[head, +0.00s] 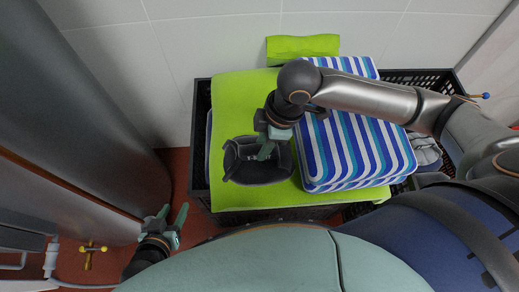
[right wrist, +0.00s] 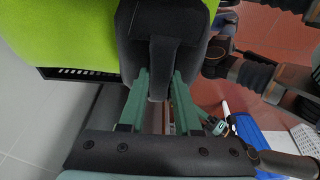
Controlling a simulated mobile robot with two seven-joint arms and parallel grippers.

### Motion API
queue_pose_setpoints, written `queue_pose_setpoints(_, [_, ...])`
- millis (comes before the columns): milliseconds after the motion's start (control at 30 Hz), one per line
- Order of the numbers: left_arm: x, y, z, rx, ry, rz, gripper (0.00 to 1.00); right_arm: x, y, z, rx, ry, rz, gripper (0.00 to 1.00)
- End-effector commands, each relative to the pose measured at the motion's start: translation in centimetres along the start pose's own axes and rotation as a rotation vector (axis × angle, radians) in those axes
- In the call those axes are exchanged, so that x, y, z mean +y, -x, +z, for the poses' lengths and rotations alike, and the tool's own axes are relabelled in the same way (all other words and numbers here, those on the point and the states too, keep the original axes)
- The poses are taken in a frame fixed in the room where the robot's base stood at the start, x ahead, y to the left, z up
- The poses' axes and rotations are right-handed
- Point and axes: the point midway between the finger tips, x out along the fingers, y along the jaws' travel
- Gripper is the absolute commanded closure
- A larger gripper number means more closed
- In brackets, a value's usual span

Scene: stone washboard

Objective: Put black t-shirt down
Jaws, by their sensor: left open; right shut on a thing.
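The black t-shirt (head: 245,176) is a small folded dark bundle over the lime-green cloth (head: 232,105) in the head view. My right gripper (head: 264,152) is above it, shut on its fabric. In the right wrist view, the black t-shirt (right wrist: 188,22) fills the top middle, with a fold between the fingertips of the right gripper (right wrist: 159,80). I cannot tell whether the t-shirt rests on the green cloth or hangs just above it. My left gripper (head: 174,222) is open and empty, low at the left, away from the t-shirt.
A blue-and-white striped stack (head: 362,150) lies right of the t-shirt, on a black crate (head: 199,150). A rolled green cloth (head: 303,46) lies behind, by the tiled wall. Grey folded items (head: 425,150) sit at the right. A grey cylinder stands at the left.

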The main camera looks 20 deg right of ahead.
Motion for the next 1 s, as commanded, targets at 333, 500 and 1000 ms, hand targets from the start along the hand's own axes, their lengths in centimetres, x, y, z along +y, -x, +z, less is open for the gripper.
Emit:
queue_pose_setpoints(333, [-0.1, -0.6, 0.7, -0.002, -0.001, 0.000, 0.50, 2.1, -2.8, 0.0, 0.002, 0.001, 0.002, 1.00])
queue_pose_setpoints(500, [-0.3, -1.1, 1.3, 0.000, -0.001, -0.003, 0.50, 2.1, -5.3, 0.7, 0.000, 0.001, 0.001, 1.00])
queue_pose_setpoints(1000, [-0.3, -0.6, 1.2, 0.000, 0.001, -0.004, 0.50, 2.1, -5.8, 0.9, 0.001, 0.002, 0.002, 0.57])
